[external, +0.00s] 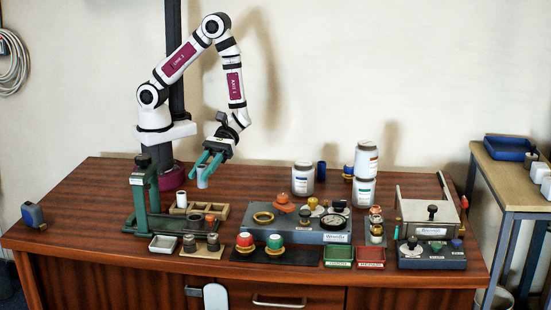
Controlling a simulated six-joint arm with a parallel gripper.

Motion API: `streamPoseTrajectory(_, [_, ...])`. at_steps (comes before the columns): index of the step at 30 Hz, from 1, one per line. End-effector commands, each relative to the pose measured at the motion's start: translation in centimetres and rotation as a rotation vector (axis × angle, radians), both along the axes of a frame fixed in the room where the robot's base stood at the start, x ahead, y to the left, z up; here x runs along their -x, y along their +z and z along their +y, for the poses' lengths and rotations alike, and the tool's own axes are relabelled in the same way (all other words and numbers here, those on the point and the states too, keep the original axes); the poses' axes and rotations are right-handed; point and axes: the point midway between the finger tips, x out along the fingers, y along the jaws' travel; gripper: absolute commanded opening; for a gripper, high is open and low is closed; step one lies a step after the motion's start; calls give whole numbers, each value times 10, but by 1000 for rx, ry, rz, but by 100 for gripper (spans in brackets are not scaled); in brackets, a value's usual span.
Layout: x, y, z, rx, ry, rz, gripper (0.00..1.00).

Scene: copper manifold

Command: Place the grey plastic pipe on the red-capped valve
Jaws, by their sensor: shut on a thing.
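My gripper (203,171), with teal fingers, points down and is shut on the grey plastic pipe (202,180), a short light-grey piece held upright. The pipe is above the back left of the table, over or behind the wooden tray; its exact height is hard to tell. The red-capped valve (244,240) stands at the table's front on a black mat, its red cap above a brass-coloured base. It is to the right of and nearer the camera than my gripper, well apart from the pipe.
A green-capped valve (275,243) stands right beside the red one. A green press-like stand (147,190) rises left of my gripper. A wooden compartment tray (220,211) holds small parts. A grey-blue fixture (293,236) with a dial lies behind the valves. White jars (303,180) stand at the back.

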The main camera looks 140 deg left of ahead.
Motion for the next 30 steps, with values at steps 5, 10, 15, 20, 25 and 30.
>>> streamPoseTrajectory(5, [-73,20,-40,-2,128,-5,0])
streamPoseTrajectory(10, [-122,50,-86,1,254,-4,0])
streamPoseTrajectory(15, [-141,57,-97,0,307,1,0])
streamPoseTrajectory(20, [-168,28,-57,0,314,3,0])
streamPoseTrajectory(25, [-193,1,-20,0,310,0,0])
streamPoseTrajectory(30, [-202,-18,-7,0,308,4,0])
